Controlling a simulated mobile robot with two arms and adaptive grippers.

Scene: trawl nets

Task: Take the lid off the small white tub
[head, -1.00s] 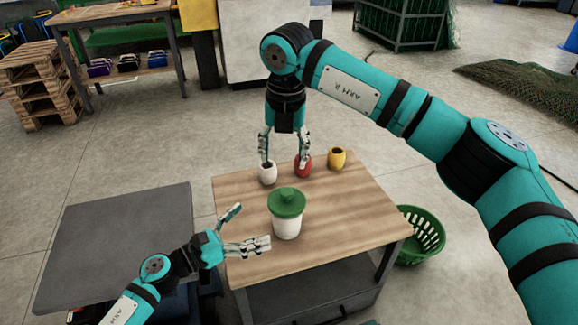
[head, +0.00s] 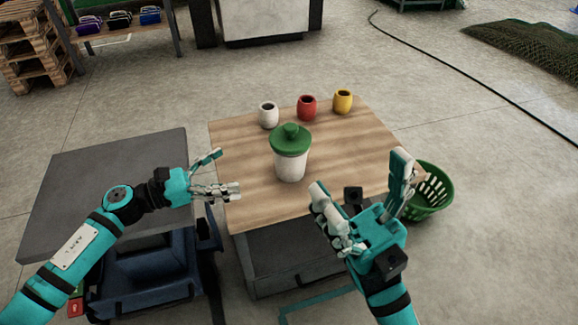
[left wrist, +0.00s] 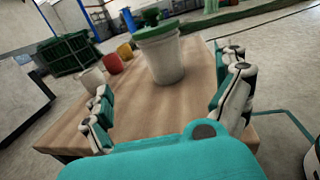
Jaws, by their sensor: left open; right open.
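The small white tub (head: 290,167) stands upright on the wooden table, with a green knobbed lid (head: 291,139) seated on it. The tub also shows in the left wrist view (left wrist: 163,61), ahead of the fingers and between them, its lid (left wrist: 152,29) near the top edge. My left gripper (head: 215,172) is open and empty, to the left of the tub and apart from it. My right gripper (head: 360,190) is open and empty, to the right of the tub near the table's front right edge, and touches neither tub nor lid.
A white cup (head: 268,116), a red cup (head: 307,108) and a yellow cup (head: 342,101) stand along the table's back edge. The wooden table (head: 240,200) is otherwise clear. A green basket (head: 432,190) is on the floor at right. A grey surface (head: 100,175) lies left.

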